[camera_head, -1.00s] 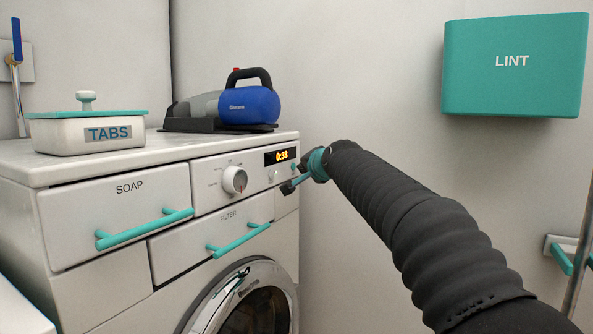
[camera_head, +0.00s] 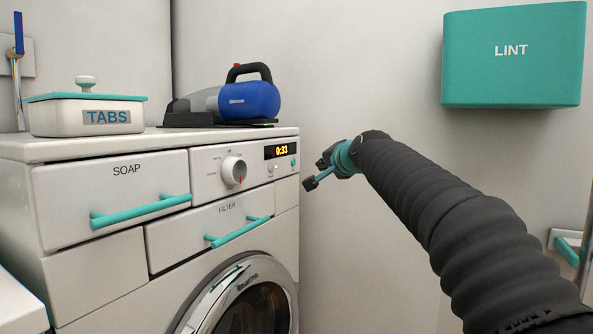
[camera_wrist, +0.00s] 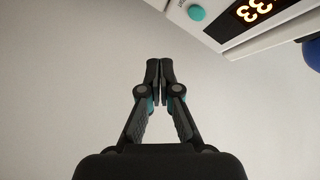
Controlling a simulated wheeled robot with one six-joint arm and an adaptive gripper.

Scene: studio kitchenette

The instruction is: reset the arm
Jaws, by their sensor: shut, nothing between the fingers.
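My gripper (camera_head: 314,175) is at the end of my black ribbed arm, to the right of the washing machine's control panel and apart from it. In the wrist view the gripper (camera_wrist: 160,68) has its two fingers together, with nothing held between them. Plain pale wall lies behind the fingers there. The washing machine (camera_head: 110,250) stands on the left; its display (camera_head: 281,151) is lit and reads 0:33. A teal button (camera_wrist: 196,13) and part of the display show at the top right of the wrist view.
A white TABS box (camera_head: 88,118) and a blue handheld vacuum (camera_head: 248,98) stand on the machine. Teal handles stick out from the SOAP drawer (camera_head: 110,195) and FILTER flap (camera_head: 205,235). A teal LINT box (camera_head: 512,80) hangs on the right wall. Open space lies right of the machine.

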